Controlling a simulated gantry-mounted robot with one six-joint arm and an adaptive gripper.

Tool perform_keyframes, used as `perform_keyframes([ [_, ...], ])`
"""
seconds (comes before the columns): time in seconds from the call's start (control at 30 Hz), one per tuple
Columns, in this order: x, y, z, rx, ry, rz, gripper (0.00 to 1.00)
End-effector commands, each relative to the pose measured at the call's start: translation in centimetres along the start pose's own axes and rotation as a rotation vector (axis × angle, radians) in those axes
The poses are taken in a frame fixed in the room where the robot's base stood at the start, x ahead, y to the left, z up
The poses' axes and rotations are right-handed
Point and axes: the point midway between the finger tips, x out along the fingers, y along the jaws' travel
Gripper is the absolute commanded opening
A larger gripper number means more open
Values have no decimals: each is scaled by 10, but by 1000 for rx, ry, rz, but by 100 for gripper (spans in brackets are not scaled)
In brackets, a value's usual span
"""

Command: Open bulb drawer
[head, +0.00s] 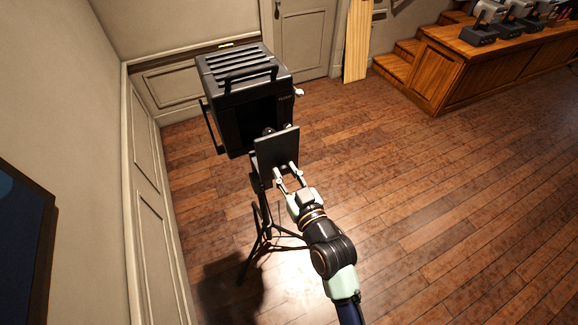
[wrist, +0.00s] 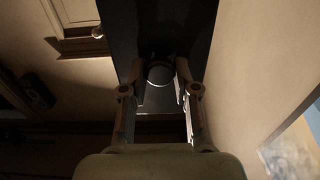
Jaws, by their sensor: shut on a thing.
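A black box-shaped studio lamp (head: 240,95) stands on a tripod in the head view. The bulb drawer (head: 275,150) shows as a dark flat panel at the lamp's lower front, standing out from the housing. A small rounded part shows at the panel's top edge, between it and the housing. My gripper (head: 285,173) reaches the panel's near face from the lower right and is shut on the drawer; the exact contact is hard to see. In the dark wrist view, my gripper's fingers (wrist: 160,78) flank a round part on the dark panel (wrist: 150,25).
The lamp's tripod (head: 262,235) stands on the wooden floor close to the left wall (head: 150,220). A door (head: 304,38) is behind the lamp. A wooden counter (head: 480,65) with steps stands at the back right. The floor to the right is clear.

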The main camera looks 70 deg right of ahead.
Motion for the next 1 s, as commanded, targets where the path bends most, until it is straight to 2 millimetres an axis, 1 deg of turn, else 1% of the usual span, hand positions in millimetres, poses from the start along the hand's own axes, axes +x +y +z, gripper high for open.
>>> perform_keyframes([
  [0.17, 0, 0, 0, 0, 0, 1, 0],
  [0.2, 0, 0, 0, 0, 0, 1, 36],
  [0.27, 0, 0, 0, 0, 0, 1, 46],
  [0.3, 0, 0, 0, 0, 0, 1, 53],
  [0.33, 0, 1, 0, 0, 0, 1, 54],
  [0.57, 0, 1, 0, 0, 1, 1, 54],
  [0.67, -4, 1, 0, 0, 0, 2, 54],
  [0.77, -19, 1, 1, 0, -1, 3, 54],
  [1.0, -80, 1, 2, 1, -3, 3, 54],
])
